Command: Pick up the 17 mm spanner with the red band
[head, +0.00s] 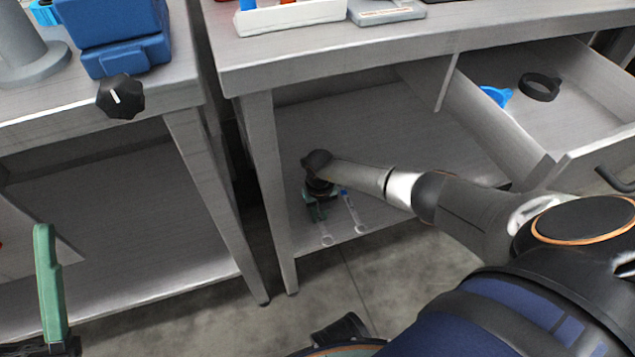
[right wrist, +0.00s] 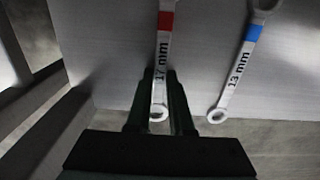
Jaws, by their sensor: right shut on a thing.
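The 17 mm spanner (right wrist: 162,62) with the red band lies on the lower shelf, its label readable in the right wrist view. Its ring end (head: 326,239) shows at the shelf's front in the head view. My right gripper (right wrist: 160,105) is shut on this spanner, with one finger on each side of the shank near the ring end. In the head view the right gripper (head: 318,212) is low over the shelf and hides most of the spanner. A green finger of my left gripper (head: 48,285) shows at the lower left; its opening cannot be seen.
A 13 mm spanner (right wrist: 238,62) with a blue band lies close to the right, apart from the gripper; it also shows in the head view (head: 354,213). The table leg (head: 273,190) stands left of the gripper. An open drawer (head: 535,130) juts out at right.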

